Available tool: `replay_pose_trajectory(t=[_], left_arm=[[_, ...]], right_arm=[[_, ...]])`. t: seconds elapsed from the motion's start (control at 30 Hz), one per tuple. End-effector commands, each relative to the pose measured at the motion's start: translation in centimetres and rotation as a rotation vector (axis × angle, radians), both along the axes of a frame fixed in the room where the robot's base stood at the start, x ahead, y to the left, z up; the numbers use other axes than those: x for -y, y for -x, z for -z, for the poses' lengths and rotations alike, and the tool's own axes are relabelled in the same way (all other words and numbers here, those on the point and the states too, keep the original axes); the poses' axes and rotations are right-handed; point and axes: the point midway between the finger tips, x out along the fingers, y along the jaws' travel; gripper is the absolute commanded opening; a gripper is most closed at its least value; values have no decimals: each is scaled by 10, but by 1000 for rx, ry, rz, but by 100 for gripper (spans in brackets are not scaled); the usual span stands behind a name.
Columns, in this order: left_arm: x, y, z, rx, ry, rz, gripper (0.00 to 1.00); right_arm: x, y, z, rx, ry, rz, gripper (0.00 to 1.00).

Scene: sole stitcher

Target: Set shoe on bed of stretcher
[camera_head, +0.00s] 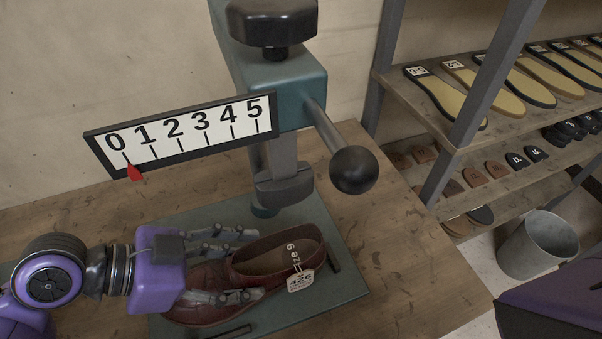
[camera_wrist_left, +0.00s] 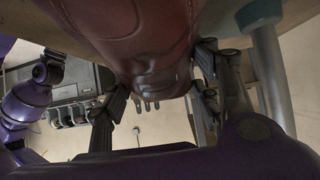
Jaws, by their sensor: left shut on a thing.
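The brown leather shoe (camera_head: 280,255) lies over the teal bed plate (camera_head: 337,291) of the stretcher, opening upward and toe to the left. A white tag hangs from its heel end. Whether the sole touches the plate is hidden. The stretcher's teal column (camera_head: 275,85) stands behind, with its press foot (camera_head: 283,190) above the plate behind the shoe. My right gripper is not in view.
A scale board (camera_head: 190,132) marked 0 to 5 has a red pointer at 0. A lever with a black ball knob (camera_head: 353,170) juts toward the right front. Shelves (camera_head: 425,105) of soles stand right, with a metal bucket (camera_head: 538,245) below. The wooden bench (camera_head: 415,260) is clear right of the plate.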

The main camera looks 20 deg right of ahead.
Motion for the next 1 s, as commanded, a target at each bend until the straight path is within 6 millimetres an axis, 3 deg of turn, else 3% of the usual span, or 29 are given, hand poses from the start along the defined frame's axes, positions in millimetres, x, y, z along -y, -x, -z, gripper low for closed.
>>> replay_pose_trajectory(t=[0.17,0.5,0.53,0.6,0.7,1.0], left_arm=[[-1,0,25,-4,0,-4,10],[-2,0,29,-2,-1,-3,10],[-2,1,30,-3,-3,-2,58],[-2,1,29,-2,-3,-2,67],[-2,1,29,-2,-3,-2,76],[-2,1,29,-2,-2,-2,76]], right_arm=[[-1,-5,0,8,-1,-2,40],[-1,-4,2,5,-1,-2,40],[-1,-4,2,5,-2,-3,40],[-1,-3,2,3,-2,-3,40],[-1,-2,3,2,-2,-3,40],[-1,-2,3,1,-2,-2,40]])
